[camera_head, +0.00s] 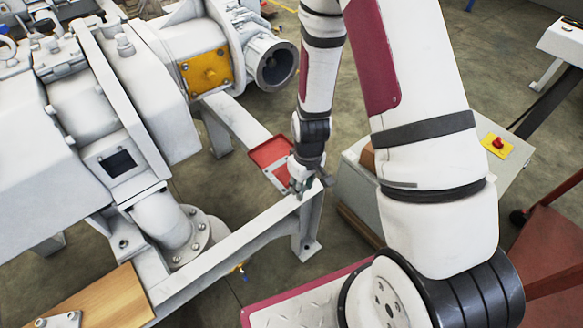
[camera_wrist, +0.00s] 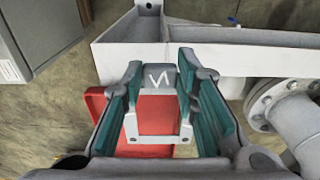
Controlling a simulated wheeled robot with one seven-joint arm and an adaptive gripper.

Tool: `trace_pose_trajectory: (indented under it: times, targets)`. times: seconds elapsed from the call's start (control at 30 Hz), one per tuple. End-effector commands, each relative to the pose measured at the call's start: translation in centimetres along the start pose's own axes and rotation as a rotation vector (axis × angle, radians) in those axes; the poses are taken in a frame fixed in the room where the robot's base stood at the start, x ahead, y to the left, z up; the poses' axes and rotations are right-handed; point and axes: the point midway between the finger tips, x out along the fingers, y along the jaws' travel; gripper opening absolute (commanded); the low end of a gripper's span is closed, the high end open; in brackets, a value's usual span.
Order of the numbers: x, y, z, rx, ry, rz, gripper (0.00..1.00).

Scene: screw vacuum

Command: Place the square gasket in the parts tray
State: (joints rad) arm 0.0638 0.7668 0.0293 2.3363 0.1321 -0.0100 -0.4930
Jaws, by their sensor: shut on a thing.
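The square gasket (camera_wrist: 157,140) is a pale grey frame with small holes in its near bar, seen in the wrist view between my fingers. My gripper (camera_wrist: 160,82) is shut on the gasket, with teal pads on both sides of it. The red parts tray (camera_wrist: 96,100) shows beneath the gasket and through its opening. In the head view the red tray (camera_head: 268,150) lies on the white frame, and my gripper (camera_head: 301,184) is at its near right side. I cannot tell whether the gasket touches the tray.
A white beam (camera_head: 240,242) runs from the tray corner toward the lower left. The large white pump (camera_head: 150,95) with a flanged pipe (camera_head: 180,228) stands at left. A grey cabinet with a red stop button (camera_head: 498,142) stands at right.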

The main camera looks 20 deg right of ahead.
Motion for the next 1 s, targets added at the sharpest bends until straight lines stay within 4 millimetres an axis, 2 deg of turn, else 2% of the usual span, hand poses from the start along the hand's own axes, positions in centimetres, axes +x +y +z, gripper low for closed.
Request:
trace_pose_trajectory:
  times: [0.03, 0.2, 0.4, 0.67, 0.83, 1.0]
  targets:
    - [0.4, 0.6, -1.3, 0.001, 0.003, 0.001, 0.03]
    - [1.0, 2.2, -4.9, 0.000, 0.002, 0.001, 0.03]
    - [1.3, 3.5, -7.6, 0.003, -0.001, 0.000, 0.03]
    - [1.6, 4.1, -9.1, 0.003, -0.001, 0.000, 0.03]
    - [4.5, 4.0, -8.7, 0.002, -0.005, -0.002, 0.03]
    - [5.0, 4.1, -8.7, 0.004, -0.002, 0.000, 0.03]
